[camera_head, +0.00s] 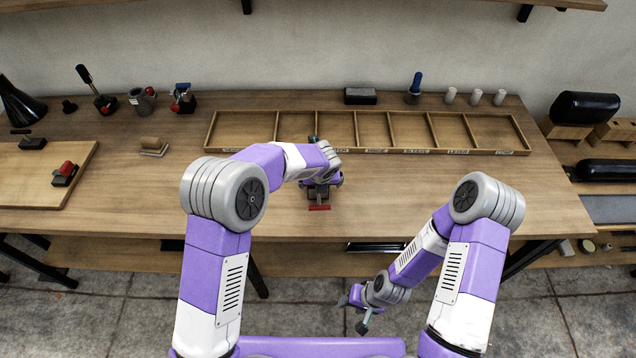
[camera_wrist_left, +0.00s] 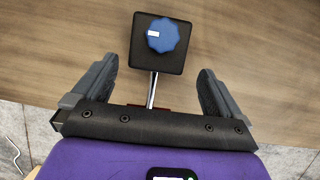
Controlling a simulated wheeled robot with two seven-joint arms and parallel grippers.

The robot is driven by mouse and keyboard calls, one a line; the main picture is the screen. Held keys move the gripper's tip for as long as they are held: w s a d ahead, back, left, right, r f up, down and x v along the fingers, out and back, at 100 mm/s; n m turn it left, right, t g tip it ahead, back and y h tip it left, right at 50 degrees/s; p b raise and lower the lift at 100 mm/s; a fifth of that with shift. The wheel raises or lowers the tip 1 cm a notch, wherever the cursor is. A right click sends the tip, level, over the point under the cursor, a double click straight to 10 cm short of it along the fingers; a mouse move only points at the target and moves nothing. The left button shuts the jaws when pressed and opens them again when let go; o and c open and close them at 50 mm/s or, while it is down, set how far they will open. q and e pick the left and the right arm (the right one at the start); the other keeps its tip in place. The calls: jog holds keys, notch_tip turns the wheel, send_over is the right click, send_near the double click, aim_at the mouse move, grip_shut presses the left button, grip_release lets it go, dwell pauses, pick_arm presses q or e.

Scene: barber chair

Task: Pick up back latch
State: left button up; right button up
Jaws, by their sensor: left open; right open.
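A part that may be the back latch, a black square block with a blue knob (camera_wrist_left: 162,36) and a metal rod (camera_wrist_left: 151,90), lies on the table in the left wrist view. Its rod runs back between the fingers of my left gripper (camera_wrist_left: 158,70), which is open, with a gap on both sides. The block is at and just beyond the fingertips. In the head view my left gripper (camera_head: 322,182) hides most of this part; a red end (camera_head: 319,208) shows near the table's front edge. My right gripper (camera_head: 355,303) is open and empty, low in front of the table.
A wooden compartment tray (camera_head: 400,152) lies behind my left gripper. A blue-handled tool (camera_head: 415,88) and white cylinders (camera_head: 475,97) stand at the back. The table's right front is clear.

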aim_at(318, 198)
pick_arm(q)
jog(key=x, duration=0.4)
jog(key=shift+s+a+f, duration=0.1)
jog(key=shift+s+a, duration=0.1)
jog(key=shift+s, duration=0.15)
jog(key=shift+w+f, duration=0.15)
jog(key=shift+f, duration=0.1)
jog(key=shift+c, duration=0.3)
jog(key=shift+r, duration=0.1)
jog(key=c, duration=1.3)
notch_tip(318, 198, up, 10)
jog(key=shift+p, duration=0.6)
